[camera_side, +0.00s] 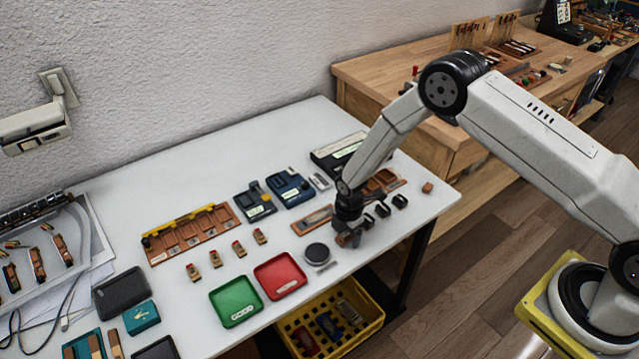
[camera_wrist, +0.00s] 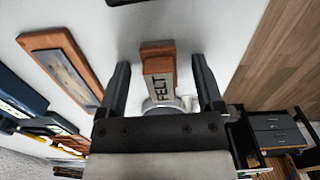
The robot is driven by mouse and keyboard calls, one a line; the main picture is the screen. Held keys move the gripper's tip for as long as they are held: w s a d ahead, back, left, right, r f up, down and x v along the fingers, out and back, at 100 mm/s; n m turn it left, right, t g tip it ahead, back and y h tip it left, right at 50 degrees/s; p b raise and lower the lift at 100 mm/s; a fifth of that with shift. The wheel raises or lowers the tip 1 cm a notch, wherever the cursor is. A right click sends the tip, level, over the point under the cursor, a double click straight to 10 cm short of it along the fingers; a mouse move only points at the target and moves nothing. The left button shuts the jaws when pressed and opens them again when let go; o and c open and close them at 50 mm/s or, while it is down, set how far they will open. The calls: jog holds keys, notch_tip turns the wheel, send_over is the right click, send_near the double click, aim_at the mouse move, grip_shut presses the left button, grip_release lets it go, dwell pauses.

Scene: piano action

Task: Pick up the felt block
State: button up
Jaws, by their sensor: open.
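The felt block (camera_wrist: 158,70) is a small orange-brown block with a pale label reading FELT, on the white table. In the wrist view it lies between the two dark fingers of my gripper (camera_wrist: 160,62), with a visible gap on each side. My gripper is open and holds nothing. In the side view my gripper (camera_side: 348,236) is low over the table near its front right part. The block is hard to make out there, as the gripper covers most of that spot.
A dark round pad (camera_side: 317,252) on a pale base stands just left of my gripper. A wood-framed plate (camera_side: 311,221) lies behind it. Small black holders (camera_side: 383,209) stand to the right. Red (camera_side: 280,275) and green (camera_side: 236,301) trays lie front left.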

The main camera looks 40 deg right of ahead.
dwell(0.3)
grip_shut()
jog(key=shift+r, duration=0.15)
jog(key=shift+r, duration=0.8)
jog(key=s+d+r, duration=0.1)
jog(key=s+r, duration=1)
jog(key=s, duration=0.3)
jog(key=shift+d, duration=0.3)
